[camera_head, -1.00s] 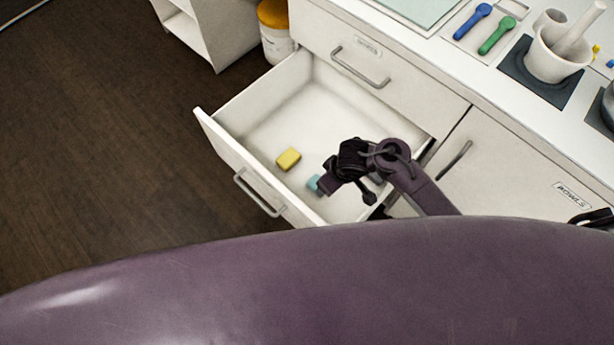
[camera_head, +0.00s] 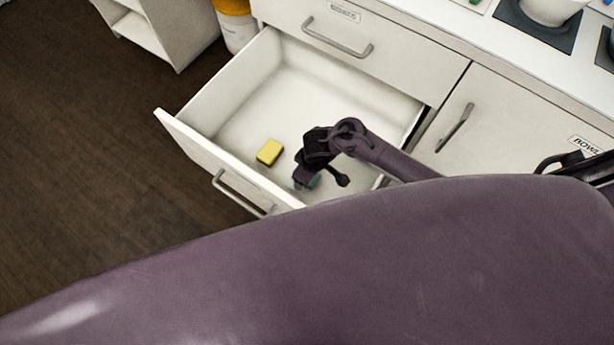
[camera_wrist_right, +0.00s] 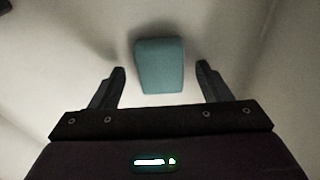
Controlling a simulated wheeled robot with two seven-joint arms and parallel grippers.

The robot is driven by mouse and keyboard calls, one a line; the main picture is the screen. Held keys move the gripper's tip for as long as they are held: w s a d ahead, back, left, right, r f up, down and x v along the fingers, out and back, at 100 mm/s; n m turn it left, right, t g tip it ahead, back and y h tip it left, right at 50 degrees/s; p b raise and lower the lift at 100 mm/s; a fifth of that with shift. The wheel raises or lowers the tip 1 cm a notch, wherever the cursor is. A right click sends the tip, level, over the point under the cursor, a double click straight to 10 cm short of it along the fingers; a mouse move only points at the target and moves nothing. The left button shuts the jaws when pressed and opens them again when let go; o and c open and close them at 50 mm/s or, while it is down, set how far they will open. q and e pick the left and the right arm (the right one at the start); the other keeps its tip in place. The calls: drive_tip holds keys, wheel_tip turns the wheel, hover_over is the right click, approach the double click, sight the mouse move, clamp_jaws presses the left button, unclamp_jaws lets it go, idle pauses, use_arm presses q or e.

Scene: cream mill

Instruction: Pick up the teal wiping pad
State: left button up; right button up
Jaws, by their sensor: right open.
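The teal wiping pad (camera_head: 314,181) lies on the floor of the open drawer, near its front. In the head view it is mostly hidden by my right gripper (camera_head: 304,180), which is over it. In the right wrist view the pad (camera_wrist_right: 160,66) is a rounded teal block lying between and slightly beyond the fingertips of my right gripper (camera_wrist_right: 161,68). The two fingers are spread, with a gap on each side of the pad, and they hold nothing. My left gripper is not in view.
A yellow sponge (camera_head: 270,152) lies in the drawer (camera_head: 255,105), left of my right gripper. The drawer's front panel and side walls stand around the gripper. A closed drawer (camera_head: 375,55) and counter are above, a closed cupboard (camera_head: 490,140) is at right.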

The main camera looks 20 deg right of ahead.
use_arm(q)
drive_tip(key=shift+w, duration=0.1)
use_arm(e)
drive_tip(key=shift+f, duration=0.1)
drive_tip(key=c, duration=1.1)
drive_tip(key=shift+o, duration=0.2)
drive_tip(key=shift+r+p, duration=0.3)
drive_tip(key=shift+r, duration=0.2)
use_arm(q)
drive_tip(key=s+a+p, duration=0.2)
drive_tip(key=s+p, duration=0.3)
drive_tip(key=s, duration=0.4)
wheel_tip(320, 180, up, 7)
drive_tip(key=p, duration=0.6)
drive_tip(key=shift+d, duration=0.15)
use_arm(e)
wheel_tip(320, 180, up, 19)
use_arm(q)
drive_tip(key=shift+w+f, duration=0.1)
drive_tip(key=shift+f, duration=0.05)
